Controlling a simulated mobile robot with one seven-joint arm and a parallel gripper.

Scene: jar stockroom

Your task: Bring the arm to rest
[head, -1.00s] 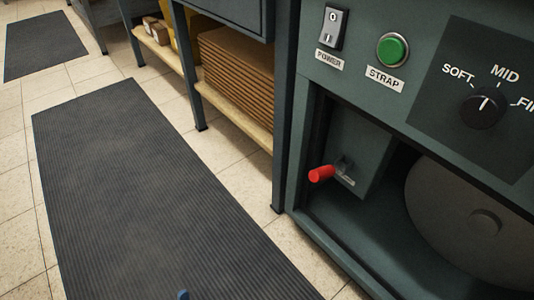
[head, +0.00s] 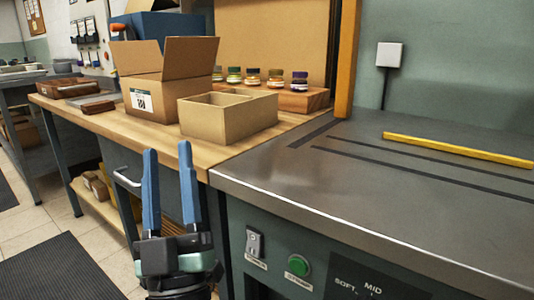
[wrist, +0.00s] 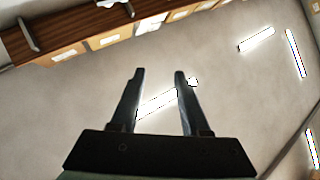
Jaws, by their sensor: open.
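My gripper (head: 170,165) stands upright in the lower left middle of the head view, with its two blue fingers apart and nothing between them. It is in front of the wooden bench (head: 160,133) and left of the steel-topped machine (head: 330,180). In the wrist view my gripper (wrist: 157,80) points up at the pale ceiling (wrist: 220,70) with its lights. Nothing is between the fingers there either.
On the bench are an open cardboard box (head: 150,95), a divided carton (head: 228,118) and several small jars (head: 253,78) on a wooden block. A yellow bar (head: 455,149) lies on the steel top. A dark mat (head: 60,270) covers the floor at lower left.

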